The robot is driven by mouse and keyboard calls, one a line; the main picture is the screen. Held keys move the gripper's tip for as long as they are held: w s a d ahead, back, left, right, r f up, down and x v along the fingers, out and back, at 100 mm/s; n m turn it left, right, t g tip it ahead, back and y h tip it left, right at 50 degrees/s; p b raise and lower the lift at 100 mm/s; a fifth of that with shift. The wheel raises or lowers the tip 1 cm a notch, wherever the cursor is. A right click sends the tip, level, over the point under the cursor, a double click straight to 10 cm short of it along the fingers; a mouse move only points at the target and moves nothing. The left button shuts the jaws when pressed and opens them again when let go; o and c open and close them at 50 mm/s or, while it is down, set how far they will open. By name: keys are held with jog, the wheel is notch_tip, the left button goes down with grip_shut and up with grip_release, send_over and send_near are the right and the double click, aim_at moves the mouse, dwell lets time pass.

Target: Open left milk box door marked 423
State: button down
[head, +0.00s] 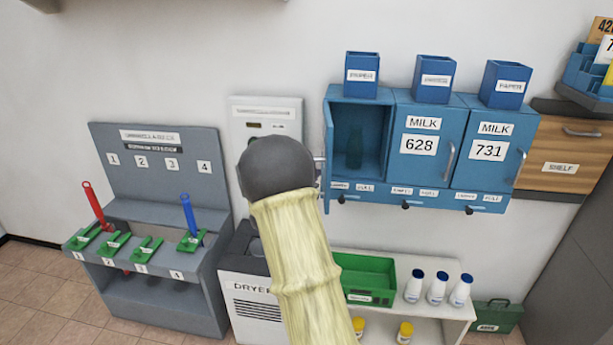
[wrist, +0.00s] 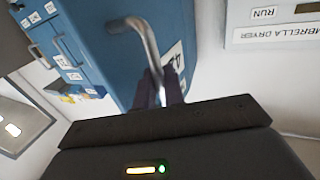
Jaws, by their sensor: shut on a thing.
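The left milk box compartment (head: 375,117) stands open in the head view, with a dark green bottle (head: 354,147) upright inside. Its blue door (head: 328,145) is swung outward and shows nearly edge-on at the left. In the wrist view the door (wrist: 112,68) fills the upper middle, with a partly hidden white number label (wrist: 173,62) and a curved metal handle (wrist: 138,38). My gripper (wrist: 168,90) is shut on the lower part of this handle. In the head view my forearm and wrist hide most of the gripper and handle.
Closed milk doors 628 (head: 426,160) and 731 (head: 490,155) are to the right. Blue paper boxes (head: 361,75) stand on top. The umbrella dryer (head: 262,118) is left of the open door. Below are a green tray (head: 365,270) and several white bottles (head: 437,288).

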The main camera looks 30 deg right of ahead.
dwell(0.3)
jog(key=c, duration=1.6)
grip_release()
jog(key=shift+c, duration=0.2)
jog(key=shift+a, duration=0.2)
jog(key=v, duration=1.7)
jog(key=shift+b, duration=0.45)
jog(key=shift+f, duration=0.1)
